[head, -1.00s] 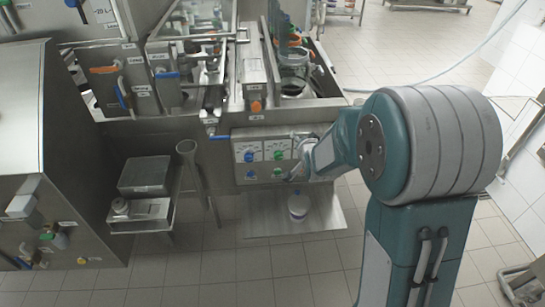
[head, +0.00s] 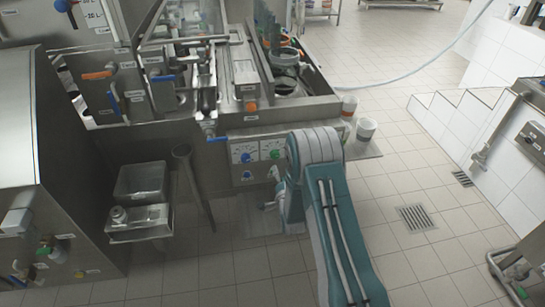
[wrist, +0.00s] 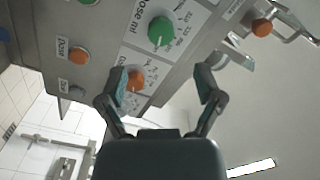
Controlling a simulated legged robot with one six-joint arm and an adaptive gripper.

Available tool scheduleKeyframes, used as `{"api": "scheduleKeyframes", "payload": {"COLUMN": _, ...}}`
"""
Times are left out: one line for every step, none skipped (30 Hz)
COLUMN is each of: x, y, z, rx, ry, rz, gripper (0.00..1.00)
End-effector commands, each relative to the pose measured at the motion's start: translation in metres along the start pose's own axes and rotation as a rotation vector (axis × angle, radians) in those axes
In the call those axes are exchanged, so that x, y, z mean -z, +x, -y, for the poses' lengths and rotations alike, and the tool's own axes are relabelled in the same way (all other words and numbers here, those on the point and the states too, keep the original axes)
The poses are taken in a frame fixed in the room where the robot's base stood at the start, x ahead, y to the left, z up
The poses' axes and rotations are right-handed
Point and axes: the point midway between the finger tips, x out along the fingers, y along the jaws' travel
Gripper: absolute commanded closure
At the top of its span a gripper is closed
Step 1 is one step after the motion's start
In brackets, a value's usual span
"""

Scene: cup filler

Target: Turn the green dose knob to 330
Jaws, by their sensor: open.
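An orange knob (wrist: 135,79) sits lower on the same panel, close to the left finger. In the head view the green knob (head: 275,155) is on the front control panel, just left of my arm. My fingers are hard to make out there, low beside the arm.
In the head view, a blue knob (head: 246,157) sits left of the green one. Cups (head: 366,128) stand on a right shelf. Floor at right is open.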

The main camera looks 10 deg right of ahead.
Motion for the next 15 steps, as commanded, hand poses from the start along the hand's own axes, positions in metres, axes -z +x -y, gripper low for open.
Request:
{"api": "scheduleKeyframes", "payload": {"x": 0.001, "y": 0.009, "z": 0.0, "rx": 0.002, "ry": 0.0, "rz": -0.001, "gripper": 0.15}}
{"api": "scheduleKeyframes", "payload": {"x": 0.001, "y": 0.014, "z": 0.001, "rx": 0.002, "ry": -0.001, "rz": -0.002, "gripper": 0.15}}
{"api": "scheduleKeyframes", "payload": {"x": 0.0, "y": 0.022, "z": 0.001, "rx": 0.002, "ry": -0.001, "rz": -0.001, "gripper": 0.15}}
{"api": "scheduleKeyframes", "payload": {"x": -0.001, "y": 0.027, "z": 0.001, "rx": 0.002, "ry": -0.002, "rz": -0.001, "gripper": 0.15}}
{"api": "scheduleKeyframes", "payload": {"x": -0.001, "y": 0.033, "z": 0.001, "rx": 0.001, "ry": -0.002, "rz": -0.001, "gripper": 0.15}}
{"api": "scheduleKeyframes", "payload": {"x": -0.002, "y": 0.04, "z": 0.001, "rx": 0.002, "ry": -0.003, "rz": -0.001, "gripper": 0.15}}
{"api": "scheduleKeyframes", "payload": {"x": -0.002, "y": 0.045, "z": 0.002, "rx": 0.001, "ry": -0.004, "rz": 0.0, "gripper": 0.15}}
{"api": "scheduleKeyframes", "payload": {"x": -0.002, "y": 0.05, "z": 0.002, "rx": 0.002, "ry": -0.004, "rz": 0.0, "gripper": 0.15}}
{"api": "scheduleKeyframes", "payload": {"x": -0.002, "y": 0.057, "z": 0.002, "rx": 0.001, "ry": -0.004, "rz": 0.0, "gripper": 0.15}}
{"api": "scheduleKeyframes", "payload": {"x": -0.002, "y": 0.062, "z": 0.002, "rx": 0.001, "ry": -0.004, "rz": 0.0, "gripper": 0.15}}
{"api": "scheduleKeyframes", "payload": {"x": -0.002, "y": 0.067, "z": 0.001, "rx": 0.001, "ry": -0.004, "rz": 0.0, "gripper": 0.15}}
{"api": "scheduleKeyframes", "payload": {"x": -0.002, "y": 0.072, "z": 0.002, "rx": 0.001, "ry": -0.004, "rz": 0.0, "gripper": 0.15}}
{"api": "scheduleKeyframes", "payload": {"x": -0.002, "y": 0.076, "z": 0.001, "rx": 0.0, "ry": -0.004, "rz": 0.0, "gripper": 0.15}}
{"api": "scheduleKeyframes", "payload": {"x": -0.002, "y": 0.08, "z": 0.001, "rx": 0.0, "ry": -0.004, "rz": 0.0, "gripper": 0.15}}
{"api": "scheduleKeyframes", "payload": {"x": -0.002, "y": 0.084, "z": 0.001, "rx": 0.0, "ry": -0.004, "rz": 0.0, "gripper": 0.15}}
